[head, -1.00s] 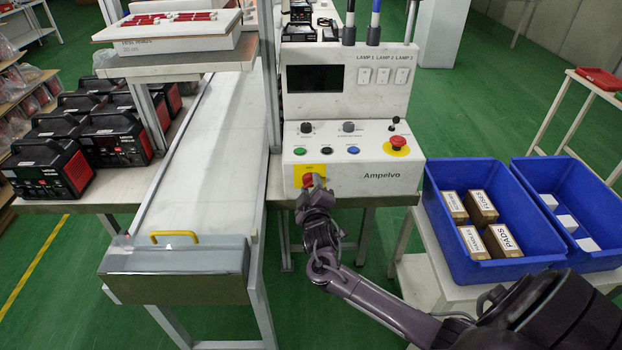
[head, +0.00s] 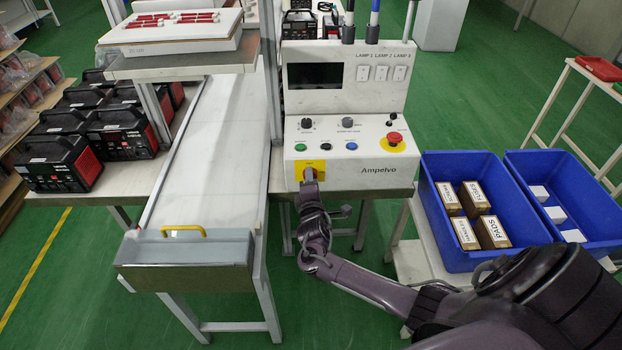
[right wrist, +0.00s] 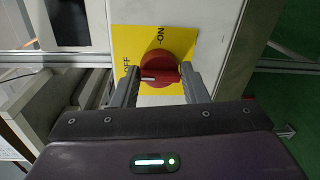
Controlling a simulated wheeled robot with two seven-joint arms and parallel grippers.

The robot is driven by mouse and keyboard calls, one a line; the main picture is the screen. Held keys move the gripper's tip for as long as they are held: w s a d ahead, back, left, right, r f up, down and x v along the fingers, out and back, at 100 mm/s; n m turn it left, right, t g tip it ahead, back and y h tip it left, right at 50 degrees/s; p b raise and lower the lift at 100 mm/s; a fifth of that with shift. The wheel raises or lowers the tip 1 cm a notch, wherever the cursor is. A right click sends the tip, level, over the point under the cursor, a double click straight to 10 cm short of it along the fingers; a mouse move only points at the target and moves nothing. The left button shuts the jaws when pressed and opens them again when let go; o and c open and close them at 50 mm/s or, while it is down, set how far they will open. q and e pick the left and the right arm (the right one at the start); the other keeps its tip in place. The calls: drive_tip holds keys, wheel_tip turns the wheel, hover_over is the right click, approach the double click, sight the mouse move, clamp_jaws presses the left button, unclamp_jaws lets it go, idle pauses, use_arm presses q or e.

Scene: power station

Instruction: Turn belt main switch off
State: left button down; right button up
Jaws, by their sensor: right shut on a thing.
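The belt main switch is a red rotary knob (right wrist: 165,70) on a yellow plate (right wrist: 133,38) marked OFF and ON. The knob's white mark points left in the right wrist view, to the side of the OFF label. The plate also shows in the head view (head: 300,168), on the lower left front of the white control panel (head: 361,176). My right gripper (right wrist: 161,78) is shut on the knob, one finger on each side. In the head view the gripper (head: 310,177) partly hides the knob. My left gripper is not in view.
The panel carries a red emergency button (head: 394,138), small push buttons and lamp switches. A conveyor (head: 205,150) runs to its left. Blue bins (head: 465,255) with boxes stand to the right, close to my right arm. Black-and-red power stations (head: 55,165) sit at the far left.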

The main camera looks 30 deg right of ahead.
drive_tip(key=shift+w+r, duration=0.1)
drive_tip(key=shift+r, duration=0.15)
idle(0.3)
drive_tip(key=o, duration=0.8)
drive_tip(key=shift+o, duration=0.7)
drive_tip(key=shift+f, duration=0.15)
drive_tip(key=shift+n, duration=0.3)
drive_tip(key=v, duration=0.7)
drive_tip(key=shift+s+a, duration=0.25)
drive_tip(key=shift+s, duration=0.1)
